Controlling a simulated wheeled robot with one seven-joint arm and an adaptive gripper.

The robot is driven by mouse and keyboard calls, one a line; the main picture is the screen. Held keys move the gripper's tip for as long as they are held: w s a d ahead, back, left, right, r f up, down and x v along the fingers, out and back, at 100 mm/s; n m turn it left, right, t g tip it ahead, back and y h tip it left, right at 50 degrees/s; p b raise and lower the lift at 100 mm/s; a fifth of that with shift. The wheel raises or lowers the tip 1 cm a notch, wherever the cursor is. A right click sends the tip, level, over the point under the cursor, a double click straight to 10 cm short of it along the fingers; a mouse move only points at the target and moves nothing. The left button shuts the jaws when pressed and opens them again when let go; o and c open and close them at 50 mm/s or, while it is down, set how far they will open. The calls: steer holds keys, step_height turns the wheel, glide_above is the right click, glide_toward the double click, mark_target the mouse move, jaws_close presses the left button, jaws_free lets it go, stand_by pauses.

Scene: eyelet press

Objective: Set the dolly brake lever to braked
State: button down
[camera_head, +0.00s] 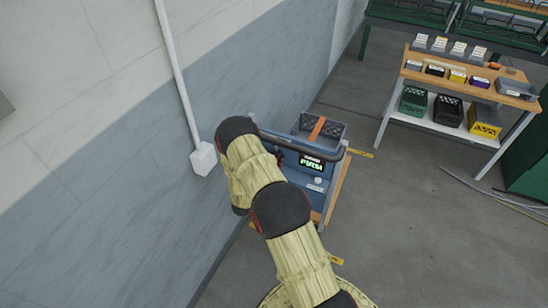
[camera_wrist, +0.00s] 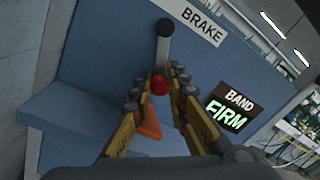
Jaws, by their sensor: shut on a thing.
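The dolly (camera_head: 322,204) is a blue cart beside the wall in the head view. In the wrist view its blue panel (camera_wrist: 95,60) carries a white BRAKE label (camera_wrist: 203,23). The brake lever (camera_wrist: 162,50) is a grey bar with a black upper end beside that label and a red knob (camera_wrist: 160,86) at its lower end. My gripper (camera_wrist: 163,74) is shut on the red knob, one finger on each side. In the head view my arm hides most of the lever area.
A display reading BAND FIRM (camera_wrist: 233,106) sits right of the lever. A dark handle bar (camera_head: 300,147) and a grey crate (camera_head: 328,128) top the dolly. A wall conduit box (camera_head: 203,158) is to the left. Open floor lies right, before a wooden-topped bench (camera_head: 460,76).

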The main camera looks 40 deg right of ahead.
steer(key=shift+s+d+r+n, duration=0.1)
steer(key=shift+s+r+n, duration=0.15)
steer(key=shift+n, duration=0.35)
steer(key=c, duration=1.7)
jaws_free()
steer(key=shift+f, duration=0.1)
steer(key=v, duration=1.2)
steer(key=shift+s, duration=0.1)
steer(key=shift+f, duration=0.1)
